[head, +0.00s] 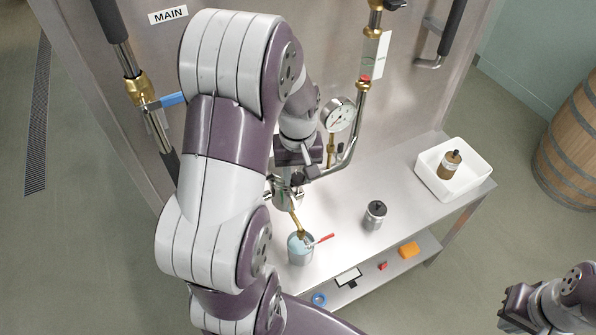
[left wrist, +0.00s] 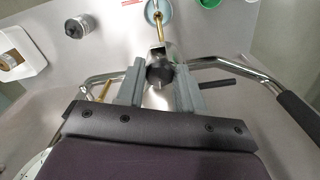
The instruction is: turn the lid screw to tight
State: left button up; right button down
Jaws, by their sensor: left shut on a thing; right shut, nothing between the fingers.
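My left gripper (head: 284,190) is at the vat's front, above the bench, largely covered by my arm in the head view. In the left wrist view its fingers (left wrist: 158,78) are shut on a dark round knob (left wrist: 160,71). A brass spout (left wrist: 157,22) runs from beside this knob toward a cup. I cannot tell whether this knob is the lid screw. A steel pot with a black top (head: 375,214) stands upright on the bench, apart from the gripper; it also shows in the left wrist view (left wrist: 80,27). My right gripper (head: 514,304) is shut and empty at the lower right.
A metal cup with pale blue contents (head: 300,252) stands under the spout. A white bin (head: 476,184) holds a brown jar (head: 450,164). A gauge (head: 338,114) and pipes stand close to my left gripper. An orange block (head: 409,250) is on the lower shelf.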

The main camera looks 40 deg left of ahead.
pick_arm(q)
jog(key=m, duration=0.4)
jog(key=shift+a+r, duration=0.1)
jog(key=m+p, duration=0.1)
jog(key=m, duration=0.2)
jog(key=shift+w+a+m, duration=0.1)
jog(key=shift+m, duration=0.3)
jog(key=m, duration=0.4)
jog(key=shift+m, duration=0.3)
jog(key=m, duration=0.3)
jog(key=shift+a+m+p, duration=0.1)
jog(key=shift+m+p, duration=0.2)
jog(key=shift+p, duration=0.05)
jog(key=m, duration=0.4)
jog(key=shift+m, duration=0.3)
jog(key=m, duration=0.3)
jog(key=shift+m+p, duration=0.3)
jog(key=m, duration=0.4)
jog(key=shift+w, duration=0.1)
jog(key=shift+f+m, duration=0.2)
jog(key=shift+m, duration=1.9)
